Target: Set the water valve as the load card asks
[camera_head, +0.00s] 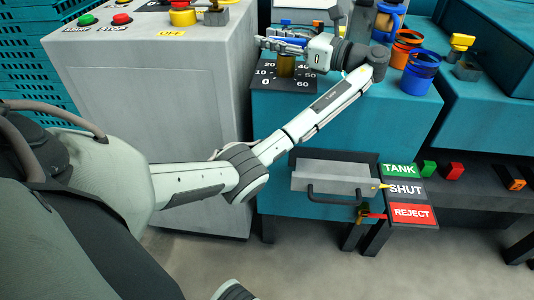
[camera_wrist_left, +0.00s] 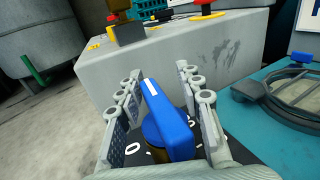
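The water valve has a blue lever handle (camera_wrist_left: 168,118) on a brass body (camera_head: 286,66). It stands on a black dial plate (camera_head: 268,84) with white numbers from 0 to 60. My left gripper (camera_head: 280,43) reaches over the valve from the right in the head view. In the left wrist view its fingers (camera_wrist_left: 162,95) stand apart on either side of the blue handle. They look open, with narrow gaps; contact is not clear. The gripper hides part of the handle and dial. A white card (camera_wrist_left: 307,20) is partly in view at the right edge, its text unreadable. My right gripper is not in view.
A grey cabinet (camera_head: 150,95) with green and red buttons stands left of the teal bench (camera_head: 410,105). Orange (camera_head: 405,48) and blue (camera_head: 420,72) cups stand right of my wrist. Below are a handled grey drawer (camera_head: 340,180) and a TANK/SHUT/REJECT panel (camera_head: 391,200).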

